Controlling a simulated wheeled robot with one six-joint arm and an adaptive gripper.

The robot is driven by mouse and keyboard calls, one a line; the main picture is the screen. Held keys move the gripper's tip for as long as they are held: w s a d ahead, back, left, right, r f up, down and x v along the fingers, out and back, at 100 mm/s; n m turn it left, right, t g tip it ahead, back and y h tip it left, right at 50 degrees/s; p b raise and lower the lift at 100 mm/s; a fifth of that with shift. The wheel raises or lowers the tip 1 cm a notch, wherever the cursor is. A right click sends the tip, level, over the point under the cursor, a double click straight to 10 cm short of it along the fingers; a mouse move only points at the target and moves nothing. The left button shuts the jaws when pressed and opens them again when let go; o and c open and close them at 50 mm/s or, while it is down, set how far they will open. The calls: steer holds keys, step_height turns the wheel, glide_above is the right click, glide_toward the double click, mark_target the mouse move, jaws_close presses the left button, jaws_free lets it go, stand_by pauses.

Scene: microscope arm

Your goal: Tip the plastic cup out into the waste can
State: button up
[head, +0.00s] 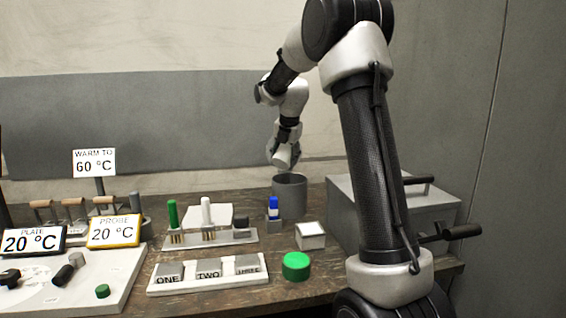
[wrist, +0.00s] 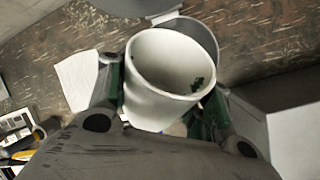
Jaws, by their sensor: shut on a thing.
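My gripper (head: 288,140) is shut on the white plastic cup (head: 284,158), which it holds tilted just above the grey waste can (head: 291,197). The can stands upright at the back of the bench. In the wrist view the cup (wrist: 140,108) sits between the two fingers (wrist: 160,100), its open mouth showing. The can's grey rim (wrist: 207,38) shows behind the cup. The inside of the can is mostly hidden.
A grey box with black handles (head: 430,205) stands right of the can. In front are a blue-capped vial (head: 273,208), a small white-topped box (head: 310,235), a green round lid (head: 296,266) and a rack with green and white tools (head: 210,238). A wall stands close behind.

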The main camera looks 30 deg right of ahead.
steer(key=t+h, duration=0.1)
steer(key=d+h, duration=0.1)
steer(key=r+t+h, duration=0.1)
steer(key=h, duration=0.1)
steer(key=shift+w+d+n+t, duration=0.3)
steer(key=shift+n, duration=0.1)
steer(key=shift+w+d+r+n+t+h, duration=0.2)
steer(key=shift+t+h, duration=0.25)
steer(key=shift+h, duration=0.3)
steer(key=shift+w+d+f+n+t+h, duration=0.15)
steer(key=shift+d+t+h, duration=0.15)
steer(key=shift+t+h, duration=0.3)
steer(key=shift+w+d+r+n+t+h, duration=0.15)
steer(key=shift+d+r+t+h, duration=0.15)
steer(key=shift+h, duration=0.55)
steer(key=shift+a, duration=0.1)
